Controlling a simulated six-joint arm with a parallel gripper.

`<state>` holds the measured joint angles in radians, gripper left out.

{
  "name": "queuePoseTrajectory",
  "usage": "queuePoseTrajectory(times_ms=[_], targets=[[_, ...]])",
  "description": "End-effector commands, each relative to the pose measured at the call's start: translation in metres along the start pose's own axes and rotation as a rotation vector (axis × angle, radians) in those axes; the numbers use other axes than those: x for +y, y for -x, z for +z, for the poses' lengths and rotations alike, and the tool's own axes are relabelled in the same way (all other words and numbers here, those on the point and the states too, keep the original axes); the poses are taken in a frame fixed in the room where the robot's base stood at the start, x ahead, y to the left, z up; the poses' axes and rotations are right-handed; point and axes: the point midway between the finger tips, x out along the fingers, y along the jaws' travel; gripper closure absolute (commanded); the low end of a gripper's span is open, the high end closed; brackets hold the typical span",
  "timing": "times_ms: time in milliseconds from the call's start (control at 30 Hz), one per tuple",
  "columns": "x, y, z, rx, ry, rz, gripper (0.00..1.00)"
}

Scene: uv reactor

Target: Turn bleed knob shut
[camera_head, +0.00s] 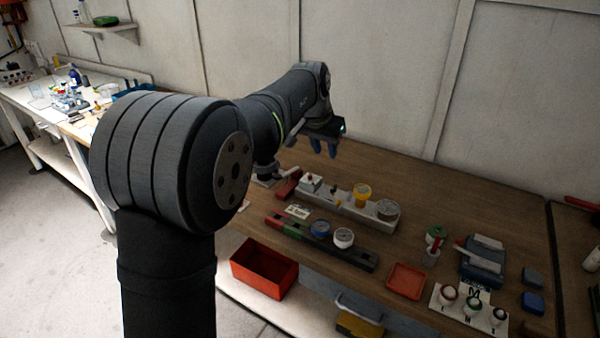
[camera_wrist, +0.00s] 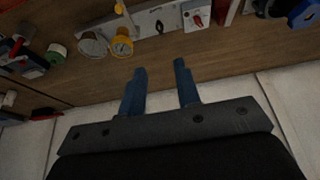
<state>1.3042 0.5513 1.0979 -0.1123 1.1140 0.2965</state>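No readable label marks a bleed knob, so I cannot tell which round part it is. A yellow round part (camera_head: 362,192) and a grey round part (camera_head: 387,209) sit on a pale grey block (camera_head: 338,205) on the bench. In the wrist view the yellow part (camera_wrist: 122,45) and grey part (camera_wrist: 92,43) lie beyond and left of my fingers. A white box with a red lever (camera_head: 310,182) sits at the block's left end. My gripper (camera_head: 324,150) hangs above the bench's back edge, its blue fingers apart and empty; they also show in the wrist view (camera_wrist: 160,68).
A dark rail (camera_head: 357,260) in front carries a blue round part (camera_head: 320,229) and a white one (camera_head: 343,238). A red tray (camera_head: 406,281), a panel with several knobs (camera_head: 470,313) and a blue device (camera_head: 483,262) stand right. The wall (camera_head: 385,75) is close behind my gripper.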

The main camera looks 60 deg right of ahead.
Motion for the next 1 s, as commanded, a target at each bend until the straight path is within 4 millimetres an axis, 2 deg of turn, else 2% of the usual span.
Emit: queuePoseTrajectory(times_ms=[167,700,833,1000], targets=[[0.001,-0.026,0.001,-0.004,-0.001,0.003,0.7],[0.001,-0.14,0.001,-0.002,-0.001,0.002,0.7],[0.001,-0.158,0.001,-0.002,-0.001,0.001,0.7],[0.001,-0.169,0.0,0.0,-0.001,0.001,0.7]])
